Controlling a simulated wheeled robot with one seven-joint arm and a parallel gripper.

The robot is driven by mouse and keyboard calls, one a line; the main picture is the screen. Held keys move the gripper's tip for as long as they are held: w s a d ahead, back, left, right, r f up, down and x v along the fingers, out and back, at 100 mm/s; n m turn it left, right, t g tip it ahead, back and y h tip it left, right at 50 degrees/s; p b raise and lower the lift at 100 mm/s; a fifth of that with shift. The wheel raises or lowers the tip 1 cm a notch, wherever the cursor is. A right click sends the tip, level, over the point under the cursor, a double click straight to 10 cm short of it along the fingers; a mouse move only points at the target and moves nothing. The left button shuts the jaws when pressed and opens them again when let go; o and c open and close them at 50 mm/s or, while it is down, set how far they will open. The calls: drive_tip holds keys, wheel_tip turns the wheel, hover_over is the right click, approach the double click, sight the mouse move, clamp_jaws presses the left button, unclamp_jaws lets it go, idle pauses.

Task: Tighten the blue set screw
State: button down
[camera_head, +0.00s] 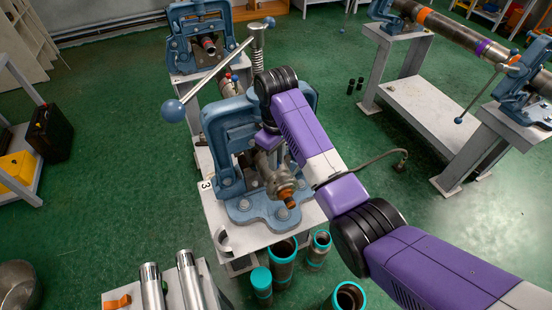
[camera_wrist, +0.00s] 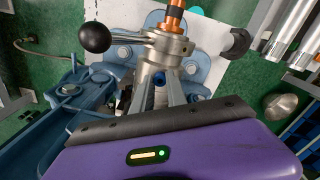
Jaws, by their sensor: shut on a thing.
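The blue set screw (camera_wrist: 160,77) shows in the wrist view as a small dark blue piece on the side of a grey metal fitting (camera_wrist: 166,50). My gripper (camera_wrist: 163,84) is at it, with its two grey fingers close together on either side, shut on the screw. An orange-copper end (camera_wrist: 175,18) sticks out of the fitting. In the head view the fitting (camera_head: 277,183) sits in a blue pipe vise (camera_head: 215,155) on a stand marked 3. My arm comes over the vise from the right and hides the screw and the fingertips there.
A long lever with a blue ball (camera_head: 174,111) crosses above the vise. A black ball handle (camera_wrist: 95,37) is beside the fitting. Teal-rimmed pipes (camera_head: 283,262) stand on the floor in front. A second bench (camera_head: 430,110) with a long pipe stands right; green floor lies between.

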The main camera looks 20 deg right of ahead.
drive_tip(key=m, duration=0.3)
drive_tip(key=shift+w+r+m, duration=0.1)
drive_tip(key=shift+r+m, duration=0.15)
drive_tip(key=shift+m, duration=0.15)
drive_tip(key=m, duration=0.7)
drive_tip(key=shift+m, duration=1.9)
drive_tip(key=shift+w, duration=0.1)
drive_tip(key=c, duration=1.4)
unclamp_jaws()
drive_tip(key=shift+c, duration=0.2)
drive_tip(key=shift+o, duration=0.6)
drive_tip(key=shift+f, duration=0.1)
